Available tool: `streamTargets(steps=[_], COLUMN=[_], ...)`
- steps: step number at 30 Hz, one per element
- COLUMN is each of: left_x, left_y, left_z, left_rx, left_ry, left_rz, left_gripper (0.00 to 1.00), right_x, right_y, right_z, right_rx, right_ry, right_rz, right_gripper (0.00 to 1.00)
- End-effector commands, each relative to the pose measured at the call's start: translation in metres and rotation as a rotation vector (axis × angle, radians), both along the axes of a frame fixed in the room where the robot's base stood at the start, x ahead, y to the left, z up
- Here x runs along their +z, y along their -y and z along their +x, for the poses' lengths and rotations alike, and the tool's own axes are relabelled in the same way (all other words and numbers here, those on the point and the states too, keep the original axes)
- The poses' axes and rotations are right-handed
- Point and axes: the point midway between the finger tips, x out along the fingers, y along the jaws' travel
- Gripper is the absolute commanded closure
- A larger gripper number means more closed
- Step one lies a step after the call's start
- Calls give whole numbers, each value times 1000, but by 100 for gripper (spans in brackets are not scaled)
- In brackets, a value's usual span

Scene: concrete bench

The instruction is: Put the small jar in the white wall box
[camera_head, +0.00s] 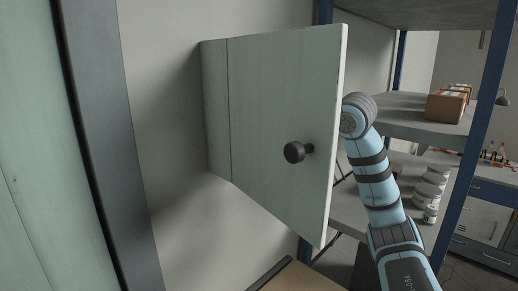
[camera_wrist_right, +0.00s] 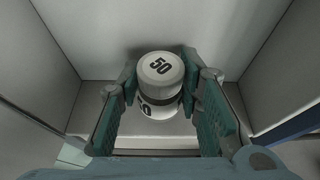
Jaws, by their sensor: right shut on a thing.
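The white wall box (camera_head: 215,110) hangs on the wall in the head view. Its door (camera_head: 275,100), with a black knob (camera_head: 294,152), stands open and hides the inside and my right gripper. In the right wrist view the small jar (camera_wrist_right: 160,68), white with a dark band and marked "50", is between the fingers of my right gripper (camera_wrist_right: 160,78), which is shut on it. The jar is inside the box, in front of its back wall (camera_wrist_right: 100,35). Whether its base touches the box floor (camera_wrist_right: 88,105) I cannot tell. My left gripper is not in view.
Side walls of the box flank my right gripper in the wrist view. Right of the door in the head view is a shelf rack (camera_head: 400,125) with a cardboard box (camera_head: 447,103) on it and white containers (camera_head: 432,185) lower down. A blue post (camera_head: 470,150) stands at the right.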

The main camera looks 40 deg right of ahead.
Motion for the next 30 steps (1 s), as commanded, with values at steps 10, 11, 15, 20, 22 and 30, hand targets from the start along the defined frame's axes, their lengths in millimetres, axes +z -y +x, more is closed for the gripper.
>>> streamTargets(steps=[10, 11, 15, 20, 22, 30], left_x=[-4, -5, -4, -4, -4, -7], left_y=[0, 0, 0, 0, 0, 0], left_z=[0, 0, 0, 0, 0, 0], left_rx=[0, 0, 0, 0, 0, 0], left_ry=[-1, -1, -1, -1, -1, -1], left_rz=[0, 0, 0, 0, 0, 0], left_gripper=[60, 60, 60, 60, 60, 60], right_x=[-10, -11, -11, -10, -10, -2], right_y=[0, 0, -1, 0, 0, 2], right_z=[4, 4, 4, 4, 4, -11], right_rx=[0, 1, 1, 1, 1, -1], right_ry=[1, 1, 1, 1, 1, 5], right_rz=[0, 0, 0, 0, 0, -2], right_gripper=[97, 97, 50, 48, 48, 48])
